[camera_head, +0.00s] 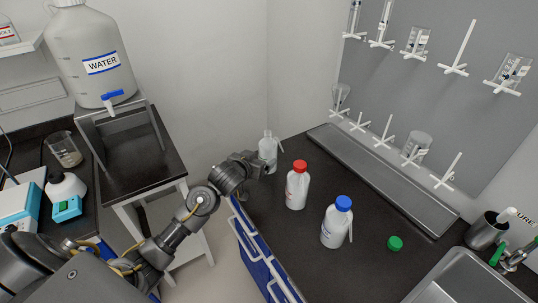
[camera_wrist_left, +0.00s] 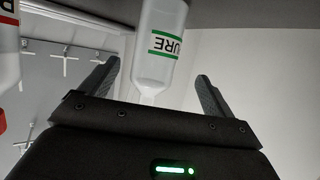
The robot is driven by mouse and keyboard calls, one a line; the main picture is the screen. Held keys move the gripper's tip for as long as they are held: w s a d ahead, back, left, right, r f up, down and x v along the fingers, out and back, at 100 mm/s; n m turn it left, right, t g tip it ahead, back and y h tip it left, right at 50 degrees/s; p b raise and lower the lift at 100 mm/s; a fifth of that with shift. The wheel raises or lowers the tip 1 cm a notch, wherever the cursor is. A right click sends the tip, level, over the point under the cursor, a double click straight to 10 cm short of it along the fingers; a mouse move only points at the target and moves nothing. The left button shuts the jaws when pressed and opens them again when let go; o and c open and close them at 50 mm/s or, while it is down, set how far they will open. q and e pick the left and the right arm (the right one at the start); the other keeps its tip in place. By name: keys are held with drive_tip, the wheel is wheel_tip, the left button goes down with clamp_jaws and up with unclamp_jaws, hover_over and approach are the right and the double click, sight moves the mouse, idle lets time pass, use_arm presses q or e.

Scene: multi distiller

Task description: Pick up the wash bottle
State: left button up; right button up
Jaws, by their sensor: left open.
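Three white bottles stand on the dark counter. One is an uncapped bottle (camera_head: 268,154) at the back left, one is a red-capped bottle (camera_head: 297,188), and one is a blue-capped wash bottle (camera_head: 335,229) with a side tube. My left gripper (camera_head: 258,163) is open beside the uncapped bottle. In the left wrist view, that bottle (camera_wrist_left: 162,45) appears upside down, with green bands and a label ending "URE". It shows between the spread fingers of my gripper (camera_wrist_left: 157,70); I cannot tell whether they touch it. My right gripper is not in view.
A green cap (camera_head: 395,243) lies on the counter, near the sink (camera_head: 470,280). A drying rack (camera_head: 415,115) hangs on the wall above a metal trough (camera_head: 380,180). A large water carboy (camera_head: 92,60) stands on a side stand. Part of the red-capped bottle edges the wrist view (camera_wrist_left: 8,55).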

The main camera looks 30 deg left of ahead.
sight(264, 155)
use_arm(q)
drive_tip(key=shift+w+d, duration=0.2)
drive_tip(key=shift+w, duration=0.25)
drive_tip(key=p+x, duration=0.1)
drive_tip(key=x, duration=0.2)
drive_tip(key=shift+w+d, duration=0.1)
drive_tip(key=shift+w, duration=0.2)
drive_tip(key=shift+w+f, duration=0.25)
drive_tip(key=shift+w, duration=0.2)
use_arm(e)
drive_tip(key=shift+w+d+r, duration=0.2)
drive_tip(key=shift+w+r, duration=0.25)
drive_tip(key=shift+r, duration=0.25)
use_arm(q)
drive_tip(key=shift+c, duration=0.4)
drive_tip(key=c, duration=0.8)
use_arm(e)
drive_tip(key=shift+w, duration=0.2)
